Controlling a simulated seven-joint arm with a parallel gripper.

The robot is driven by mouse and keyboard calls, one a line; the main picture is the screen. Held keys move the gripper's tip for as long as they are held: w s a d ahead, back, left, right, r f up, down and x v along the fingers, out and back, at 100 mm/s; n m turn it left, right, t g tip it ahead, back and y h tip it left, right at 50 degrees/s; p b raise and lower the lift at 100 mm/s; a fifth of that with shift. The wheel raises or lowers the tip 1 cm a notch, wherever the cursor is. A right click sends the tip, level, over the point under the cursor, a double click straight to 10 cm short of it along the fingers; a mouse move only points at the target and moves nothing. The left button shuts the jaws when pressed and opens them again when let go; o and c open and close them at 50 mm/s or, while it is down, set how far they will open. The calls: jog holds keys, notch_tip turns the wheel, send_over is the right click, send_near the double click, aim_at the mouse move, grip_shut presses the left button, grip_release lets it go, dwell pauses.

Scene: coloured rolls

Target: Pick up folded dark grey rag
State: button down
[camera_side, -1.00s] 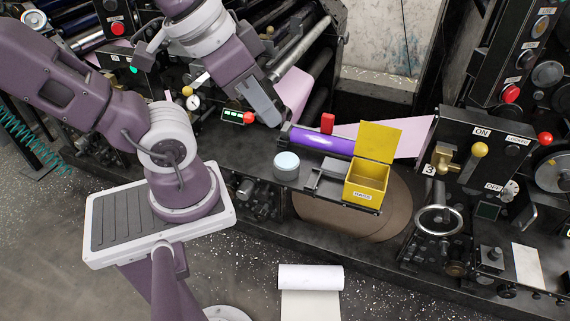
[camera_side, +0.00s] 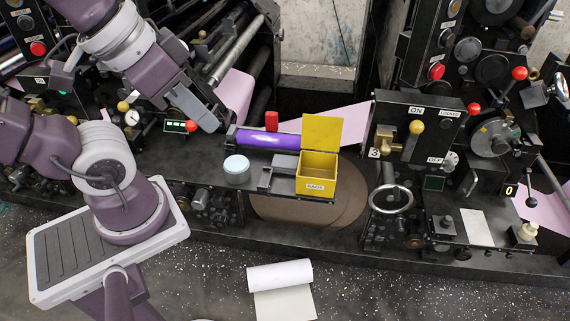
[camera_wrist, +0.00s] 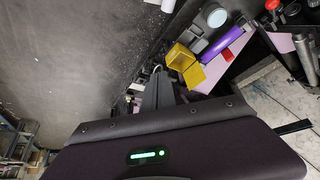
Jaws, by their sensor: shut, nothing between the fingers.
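I cannot make out a folded dark grey rag in either view. A small yellow box (camera_side: 317,187) with a label that seems to read RAGS stands at the bench's front edge, its lid (camera_side: 322,132) raised. The inside that shows looks yellow, and no cloth can be made out in it. The box also shows in the wrist view (camera_wrist: 178,60). My gripper (camera_side: 214,124) is shut and empty, left of the box and near the left end of a purple roll (camera_side: 268,139). It also shows in the wrist view (camera_wrist: 157,82).
A round container with a pale blue top (camera_side: 236,169) and a grey metal fixture (camera_side: 280,172) sit left of the box. A red block (camera_side: 272,120) is behind the roll. A black panel with levers (camera_side: 415,135) rises at the right. A white roll (camera_side: 280,276) lies in front below.

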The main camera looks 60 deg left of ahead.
jog(key=c, duration=0.9)
grip_release()
